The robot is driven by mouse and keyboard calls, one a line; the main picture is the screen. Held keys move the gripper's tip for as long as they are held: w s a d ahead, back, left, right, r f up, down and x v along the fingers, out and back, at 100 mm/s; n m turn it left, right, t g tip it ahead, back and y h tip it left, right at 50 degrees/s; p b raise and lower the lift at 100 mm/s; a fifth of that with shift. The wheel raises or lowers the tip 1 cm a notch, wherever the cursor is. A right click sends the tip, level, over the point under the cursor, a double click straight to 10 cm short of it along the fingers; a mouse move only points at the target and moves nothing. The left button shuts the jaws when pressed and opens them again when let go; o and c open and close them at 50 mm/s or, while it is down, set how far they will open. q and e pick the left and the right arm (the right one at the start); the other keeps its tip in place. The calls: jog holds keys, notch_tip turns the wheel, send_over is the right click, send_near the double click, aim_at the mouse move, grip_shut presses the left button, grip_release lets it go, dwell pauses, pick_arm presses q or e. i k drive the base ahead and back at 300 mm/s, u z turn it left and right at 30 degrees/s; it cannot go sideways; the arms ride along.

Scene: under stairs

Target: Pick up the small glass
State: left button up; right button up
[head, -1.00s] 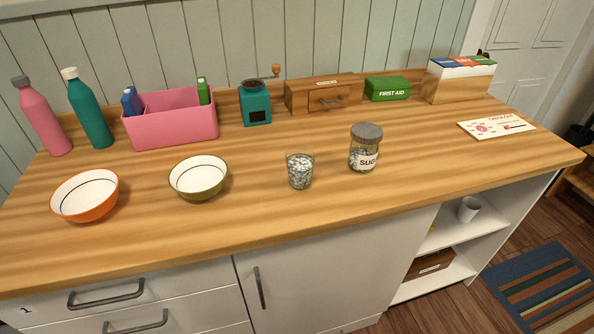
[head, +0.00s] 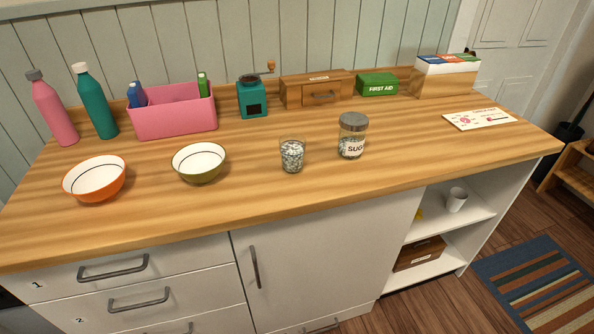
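The small glass (head: 292,156) stands upright on the wooden counter (head: 250,216), near the middle of the head view. It is clear and holds speckled, pebble-like contents. A sugar jar (head: 352,137) with a grey lid stands to its right and a little behind, apart from it. A green bowl (head: 200,163) is to its left, with bare counter between them. Neither of my grippers shows in the head view.
An orange bowl (head: 95,179) is at the left. Bottles, a pink caddy (head: 175,118), a teal grinder (head: 252,98), a wooden drawer box (head: 317,91) and a first aid box (head: 377,85) line the back. The counter in front of the glass is clear. Open shelves (head: 445,222) are below right.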

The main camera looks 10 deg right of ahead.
aim_at(292, 146)
jog(key=k, duration=0.25)
jog(key=z, duration=1.1)
jog(key=i, duration=1)
jog(key=u, duration=1.8)
